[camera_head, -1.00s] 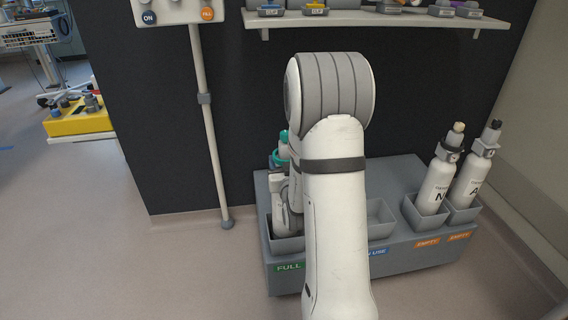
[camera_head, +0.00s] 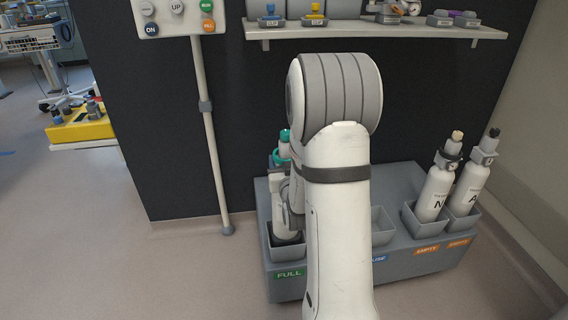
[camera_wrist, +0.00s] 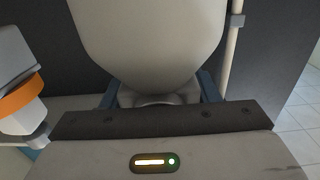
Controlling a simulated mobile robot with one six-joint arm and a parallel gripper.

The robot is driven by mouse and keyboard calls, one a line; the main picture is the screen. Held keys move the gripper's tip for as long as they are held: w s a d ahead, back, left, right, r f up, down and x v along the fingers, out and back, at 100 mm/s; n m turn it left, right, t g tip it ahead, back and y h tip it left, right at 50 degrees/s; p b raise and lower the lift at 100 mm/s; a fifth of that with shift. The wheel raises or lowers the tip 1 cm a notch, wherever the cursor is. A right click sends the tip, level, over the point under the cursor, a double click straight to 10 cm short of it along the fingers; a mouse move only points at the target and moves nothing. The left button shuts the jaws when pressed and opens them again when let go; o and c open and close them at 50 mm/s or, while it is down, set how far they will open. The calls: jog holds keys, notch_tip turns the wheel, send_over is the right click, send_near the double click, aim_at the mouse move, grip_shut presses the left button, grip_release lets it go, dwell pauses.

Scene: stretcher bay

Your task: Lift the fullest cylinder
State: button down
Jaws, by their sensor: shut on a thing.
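A white cylinder with a teal top (camera_head: 284,143) stands upright at the slot labelled FULL (camera_head: 289,274) in the head view, partly behind my arm. My gripper (camera_head: 291,207) is shut on its body. The cylinder's lower end shows just above the slot's rim; whether it is clear of the slot floor is hidden. In the wrist view the cylinder's pale rounded body (camera_wrist: 150,40) fills the middle, between the blue jaws of my gripper (camera_wrist: 158,94). Two white cylinders, one with a tan top (camera_head: 437,190) and one with a black top (camera_head: 470,185), stand in slots labelled EMPTY.
The grey rack (camera_head: 410,257) has a slot with an IN USE label, mostly behind my arm. A shelf (camera_head: 400,32) with small items hangs above. A wall panel with buttons (camera_head: 180,15) and a pole (camera_head: 212,140) stand left. An orange-banded object (camera_wrist: 18,105) is close in the wrist view.

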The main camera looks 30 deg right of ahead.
aim_at(285, 144)
jog(key=shift+r+p, duration=1.25)
jog(key=shift+r, duration=1.7)
